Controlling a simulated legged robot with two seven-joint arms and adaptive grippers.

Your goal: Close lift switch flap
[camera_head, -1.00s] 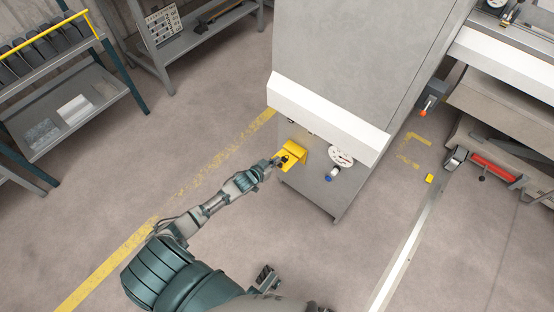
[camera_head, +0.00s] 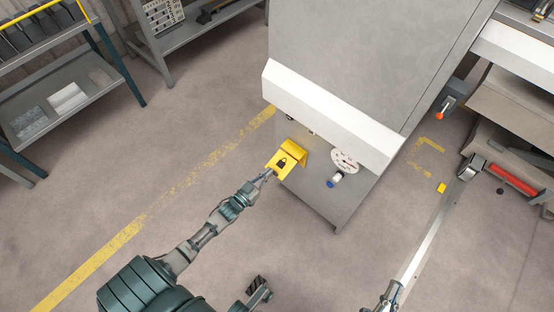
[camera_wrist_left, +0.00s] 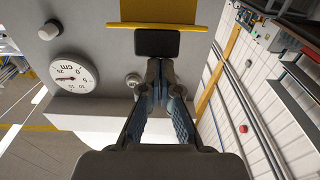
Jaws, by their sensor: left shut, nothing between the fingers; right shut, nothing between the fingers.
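The yellow lift switch flap (camera_head: 283,163) has a black padlock mark and sits on the grey machine's front, tilted out from its yellow housing (camera_head: 296,150). In the left wrist view, a yellow plate (camera_wrist_left: 158,10) with a lip is at the top, with a dark rectangular block (camera_wrist_left: 157,43) under it. My left gripper (camera_head: 268,175) is shut and empty, just below the flap's lower left edge; I cannot tell whether it touches. Its fingertips (camera_wrist_left: 160,66) are just below the dark block in the wrist view. My right gripper (camera_head: 389,294) is shut at the bottom edge, far from the flap.
A shelf rack (camera_head: 65,95) stands at the left. A metal rail (camera_head: 430,235) runs along the floor at right. Floor left of the machine is clear.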

